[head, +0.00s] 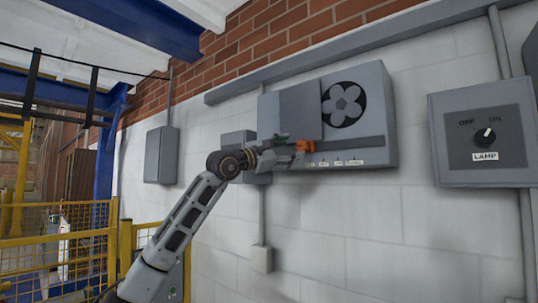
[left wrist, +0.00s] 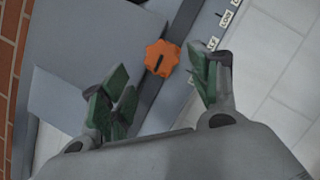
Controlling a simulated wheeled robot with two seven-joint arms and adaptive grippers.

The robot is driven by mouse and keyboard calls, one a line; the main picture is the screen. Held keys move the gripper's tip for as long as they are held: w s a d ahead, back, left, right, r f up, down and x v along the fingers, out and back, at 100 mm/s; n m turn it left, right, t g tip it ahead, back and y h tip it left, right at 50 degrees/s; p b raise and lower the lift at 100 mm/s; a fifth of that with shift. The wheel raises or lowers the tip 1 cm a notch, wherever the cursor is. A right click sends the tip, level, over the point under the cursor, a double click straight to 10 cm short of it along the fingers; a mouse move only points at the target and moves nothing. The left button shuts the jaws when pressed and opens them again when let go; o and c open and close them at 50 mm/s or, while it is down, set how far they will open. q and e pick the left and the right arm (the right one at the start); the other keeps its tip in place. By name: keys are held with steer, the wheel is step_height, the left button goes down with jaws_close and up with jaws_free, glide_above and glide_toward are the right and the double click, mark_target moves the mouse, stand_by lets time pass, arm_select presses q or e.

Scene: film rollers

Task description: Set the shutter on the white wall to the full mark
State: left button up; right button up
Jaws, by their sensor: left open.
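The shutter (head: 300,110) is a grey plate on a grey box on the white wall. It covers the box's middle-left part, leaving the round opening with a fan (head: 344,104) uncovered at right. An orange lobed knob (head: 305,146) sits at the dark slot below the plate, above the left end of a row of small white labels (head: 348,162). My left gripper (head: 284,150) is open at the knob. In the left wrist view the knob (left wrist: 162,58) lies just ahead of the gap between the green-padded fingers (left wrist: 160,88), apparently untouched. My right gripper is not in view.
A grey lamp switch box (head: 485,132) is on the wall at right. Smaller grey boxes (head: 161,155) hang left of the shutter box. A yellow mesh fence (head: 60,243) stands at lower left. The wall below the labels is mostly bare.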

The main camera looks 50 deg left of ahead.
arm_select(q)
steer(key=shift+s+d, duration=0.15)
steer(key=shift+s+f, duration=0.1)
steer(key=shift+s, duration=0.2)
steer(key=shift+s, duration=0.15)
steer(key=v, duration=0.6)
steer(key=shift+a, duration=0.2)
stand_by(0.4)
steer(key=shift+s, duration=0.1)
stand_by(0.4)
